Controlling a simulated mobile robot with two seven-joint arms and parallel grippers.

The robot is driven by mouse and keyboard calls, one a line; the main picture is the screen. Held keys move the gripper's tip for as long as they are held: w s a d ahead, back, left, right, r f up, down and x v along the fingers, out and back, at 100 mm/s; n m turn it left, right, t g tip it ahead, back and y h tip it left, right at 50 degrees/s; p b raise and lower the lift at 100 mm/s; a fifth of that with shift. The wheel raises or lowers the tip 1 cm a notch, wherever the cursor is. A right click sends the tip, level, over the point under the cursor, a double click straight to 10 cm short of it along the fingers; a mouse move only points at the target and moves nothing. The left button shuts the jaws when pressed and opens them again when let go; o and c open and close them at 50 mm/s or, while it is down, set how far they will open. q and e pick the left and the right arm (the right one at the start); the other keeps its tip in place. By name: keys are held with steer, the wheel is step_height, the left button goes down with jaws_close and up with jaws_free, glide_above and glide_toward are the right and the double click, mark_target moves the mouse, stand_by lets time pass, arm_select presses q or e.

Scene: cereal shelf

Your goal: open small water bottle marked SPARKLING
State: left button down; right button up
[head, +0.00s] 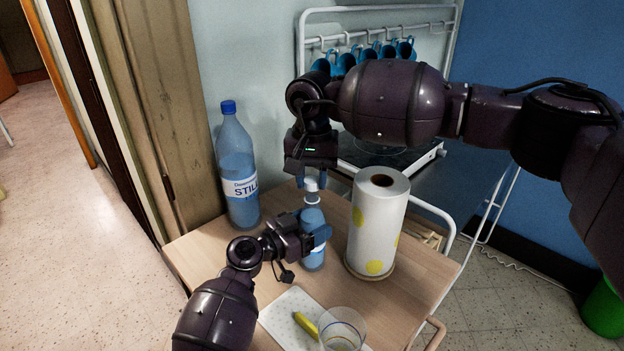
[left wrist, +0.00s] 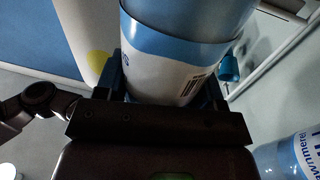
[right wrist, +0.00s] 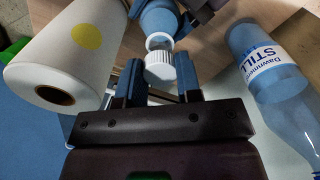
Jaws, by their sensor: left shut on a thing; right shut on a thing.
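The small blue water bottle (head: 313,218) stands upright on the wooden table, its label not readable. My left gripper (head: 320,236) is shut around its body from the side. The left wrist view shows the bottle's white and blue label (left wrist: 165,72) between the fingers. My right gripper (head: 312,180) points down from above and is shut on the white ribbed cap (right wrist: 160,72). In the head view a small gap shows between the cap and a white ring at the neck. The cap looks lifted off the neck, still in line with it.
A large bottle marked STILL (head: 238,170) stands at the back left. A paper towel roll (head: 378,222) stands close on the right. In front are a white dotted mat (head: 284,318), a yellow item (head: 305,324) and a clear glass (head: 343,330). Blue mugs (head: 345,62) hang on the rack behind.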

mark_target(312, 180)
steer(key=shift+r, duration=2)
arm_select(q)
steer(key=shift+c, duration=0.8)
jaws_free()
